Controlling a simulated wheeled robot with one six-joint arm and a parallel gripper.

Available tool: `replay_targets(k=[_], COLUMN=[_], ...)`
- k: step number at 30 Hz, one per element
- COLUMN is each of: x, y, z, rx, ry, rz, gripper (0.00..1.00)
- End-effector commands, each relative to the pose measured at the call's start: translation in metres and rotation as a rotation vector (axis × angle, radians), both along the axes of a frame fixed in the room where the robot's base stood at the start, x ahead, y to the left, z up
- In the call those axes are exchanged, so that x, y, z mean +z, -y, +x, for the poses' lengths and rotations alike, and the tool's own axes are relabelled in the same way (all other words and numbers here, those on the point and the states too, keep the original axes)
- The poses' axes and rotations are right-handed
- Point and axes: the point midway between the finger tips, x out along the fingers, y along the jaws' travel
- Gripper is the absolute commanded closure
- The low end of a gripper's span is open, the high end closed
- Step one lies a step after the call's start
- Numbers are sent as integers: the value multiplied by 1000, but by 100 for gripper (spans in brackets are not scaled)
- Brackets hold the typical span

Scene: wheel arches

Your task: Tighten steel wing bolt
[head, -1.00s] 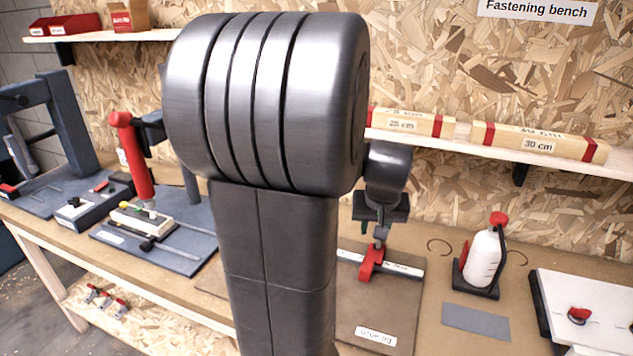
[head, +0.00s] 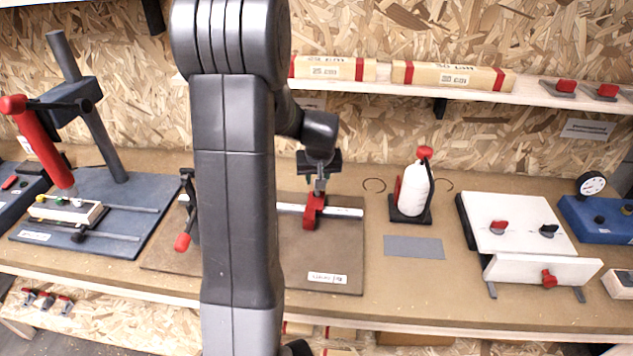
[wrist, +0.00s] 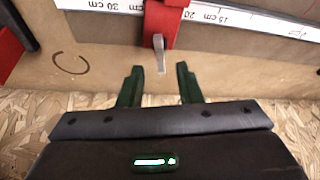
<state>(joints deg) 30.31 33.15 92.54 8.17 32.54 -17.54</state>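The steel wing bolt (wrist: 160,52) stands out from a red clamp head (wrist: 163,22) on a silver ruler bar. In the head view the red clamp (head: 314,210) sits on the bar over the brown glue jig board (head: 345,258), with the small grey wing bolt (head: 321,185) at its top. My gripper (head: 319,178) is above it. In the wrist view my gripper's two green fingers (wrist: 158,72) are spread apart and empty. The bolt lies between and just beyond their tips, with gaps on both sides; contact is not visible.
A dark lever with a red handle (head: 183,241) stands left of my arm, which hides part of the board. A white bottle (head: 416,190) and a grey pad (head: 413,247) are to the right. The shelf (head: 380,88) with wooden blocks runs behind.

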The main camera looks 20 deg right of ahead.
Motion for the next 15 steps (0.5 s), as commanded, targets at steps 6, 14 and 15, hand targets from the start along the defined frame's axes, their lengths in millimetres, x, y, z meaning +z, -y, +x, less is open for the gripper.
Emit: replay_targets(k=[6,14,15], x=[-25,-39,-39], y=[3,5,5], z=[10,15,15], rx=[2,1,1], ry=[-1,0,0], rz=[0,-1,-1], gripper=[68,68,68])
